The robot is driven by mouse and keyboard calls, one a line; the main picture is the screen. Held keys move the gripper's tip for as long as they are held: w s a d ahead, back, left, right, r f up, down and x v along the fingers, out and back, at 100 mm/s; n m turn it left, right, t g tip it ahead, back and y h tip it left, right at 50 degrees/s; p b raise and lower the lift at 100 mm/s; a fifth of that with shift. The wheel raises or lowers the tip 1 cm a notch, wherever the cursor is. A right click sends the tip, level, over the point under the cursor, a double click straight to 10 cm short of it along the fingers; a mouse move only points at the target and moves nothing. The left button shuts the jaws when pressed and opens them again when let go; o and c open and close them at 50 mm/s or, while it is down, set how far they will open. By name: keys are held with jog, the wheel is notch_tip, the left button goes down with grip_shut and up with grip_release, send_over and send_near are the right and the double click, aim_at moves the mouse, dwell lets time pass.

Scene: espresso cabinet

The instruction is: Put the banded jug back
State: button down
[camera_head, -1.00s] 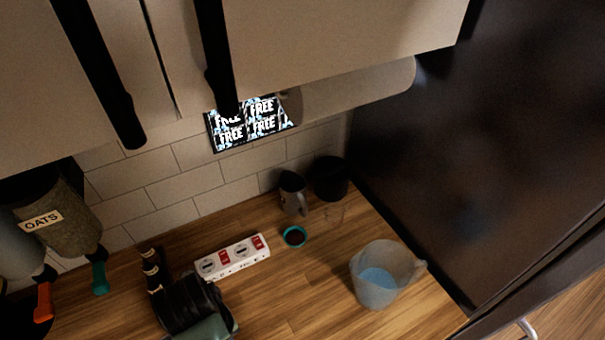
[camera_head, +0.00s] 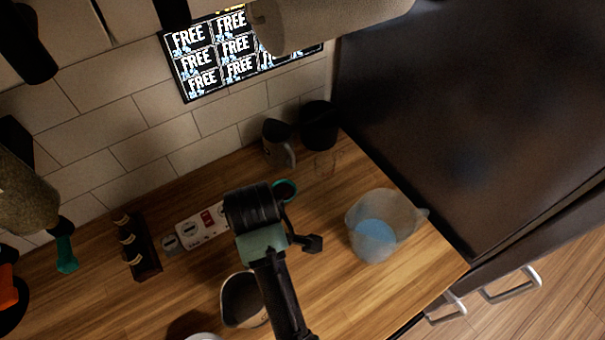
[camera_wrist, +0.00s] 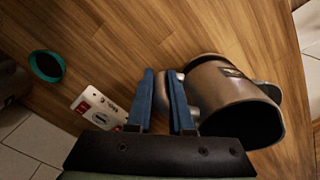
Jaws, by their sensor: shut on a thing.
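A brownish metal jug (camera_wrist: 222,92) with a dark patch on its side lies right of my fingers in the wrist view, its dark mouth turned toward the lower right. My gripper (camera_wrist: 163,78) has its two blue fingers shut on the jug's handle. In the head view this jug (camera_head: 232,313) shows beside my arm, low in the picture; my fingertips are hidden there. I cannot tell whether its base touches the counter. A grey jug (camera_head: 279,150) with a handle stands at the back by the wall.
A translucent measuring jug (camera_head: 375,230) stands on the right of the wooden counter. A black canister (camera_head: 319,125), a teal-rimmed cup (camera_head: 285,190), a power strip (camera_head: 190,233) and a dark rack (camera_head: 135,250) stand around. A dark tall panel (camera_head: 450,120) bounds the right.

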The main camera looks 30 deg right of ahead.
jog(key=s+d+r+n+p, duration=0.1)
jog(key=d+r+n+p, duration=0.15)
jog(key=d+n, duration=0.35)
jog(key=shift+n, duration=0.5)
jog(key=f, duration=0.9)
jog(key=shift+s+a+f, duration=0.1)
jog(key=shift+s+a, duration=0.05)
jog(key=shift+a, duration=0.25)
jog(key=shift+f, duration=0.15)
jog(key=c, duration=0.8)
grip_release()
